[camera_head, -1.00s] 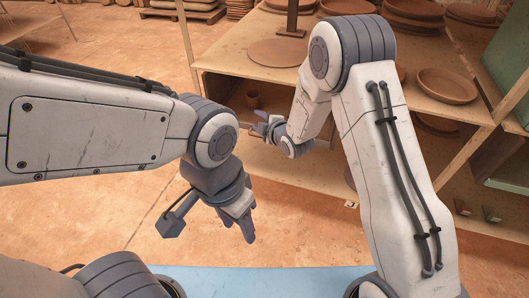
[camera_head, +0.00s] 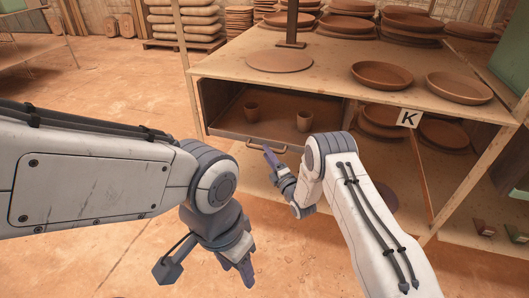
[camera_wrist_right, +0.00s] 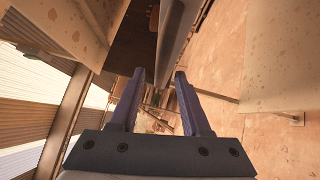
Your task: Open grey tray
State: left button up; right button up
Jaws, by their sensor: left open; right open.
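My right gripper (camera_head: 270,158) is at the handle in the head view; contact cannot be told. In the right wrist view the right gripper (camera_wrist_right: 158,75) is open with nothing clearly between its fingers, and a grey edge, probably the tray's front (camera_wrist_right: 176,38), runs beyond them. My left gripper (camera_head: 246,268) is open and empty, low in front of the bench. My right arm covers the tray's right end.
Clay plates and bowls (camera_head: 382,75) stand on the bench top (camera_head: 325,72). A wooden post (camera_head: 188,70) rises left of the tray. The floor (camera_head: 110,90) on the left is clear.

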jog(key=shift+x, duration=1.5)
grip_shut()
